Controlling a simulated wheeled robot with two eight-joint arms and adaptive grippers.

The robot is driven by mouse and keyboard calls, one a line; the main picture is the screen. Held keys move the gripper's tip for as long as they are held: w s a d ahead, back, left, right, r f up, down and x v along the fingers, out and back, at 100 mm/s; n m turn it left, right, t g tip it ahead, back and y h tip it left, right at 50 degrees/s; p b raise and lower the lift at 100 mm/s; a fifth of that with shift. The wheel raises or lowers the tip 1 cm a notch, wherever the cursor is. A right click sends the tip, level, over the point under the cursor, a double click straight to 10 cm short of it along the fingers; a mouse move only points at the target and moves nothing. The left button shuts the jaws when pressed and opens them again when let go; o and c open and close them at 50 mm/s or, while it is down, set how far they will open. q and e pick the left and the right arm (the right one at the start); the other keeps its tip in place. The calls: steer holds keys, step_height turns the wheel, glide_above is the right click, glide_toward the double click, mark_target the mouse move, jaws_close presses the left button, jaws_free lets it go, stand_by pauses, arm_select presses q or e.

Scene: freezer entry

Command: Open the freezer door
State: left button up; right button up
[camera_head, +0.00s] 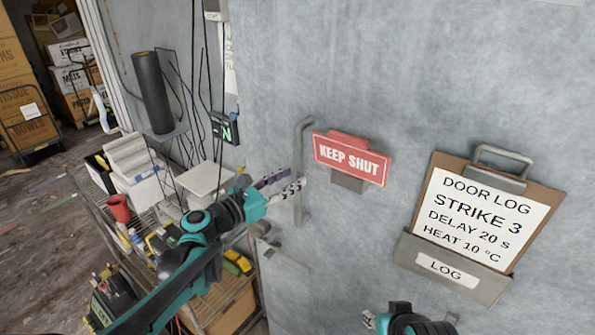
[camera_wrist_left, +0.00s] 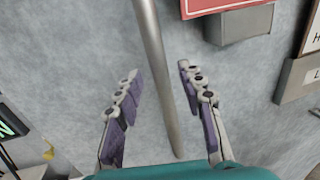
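The freezer door (camera_head: 380,80) is a large grey panel; in the head view I see no opening along it. Its vertical metal bar handle (camera_head: 299,150) stands left of the red KEEP SHUT sign (camera_head: 350,158). My left gripper (camera_head: 287,184) is at the handle's lower part. In the left wrist view the handle (camera_wrist_left: 160,80) runs between the two spread fingers of the left gripper (camera_wrist_left: 157,95), with gaps on both sides. My right gripper (camera_head: 410,318) is low at the bottom edge, with fingertips apart on either side; most of it is cut off.
A clipboard door log (camera_head: 480,215) in a LOG holder hangs on the right of the door. A wire shelf cart (camera_head: 110,225) with boxes and bottles stands left, under my left arm. A green-lit display (camera_head: 226,130) and cables hang above it. Cardboard boxes (camera_head: 75,75) are stacked far left.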

mark_target(295, 176)
arm_select(q)
steer(key=shift+x, duration=1.6)
jaws_close()
steer(key=shift+s, duration=0.1)
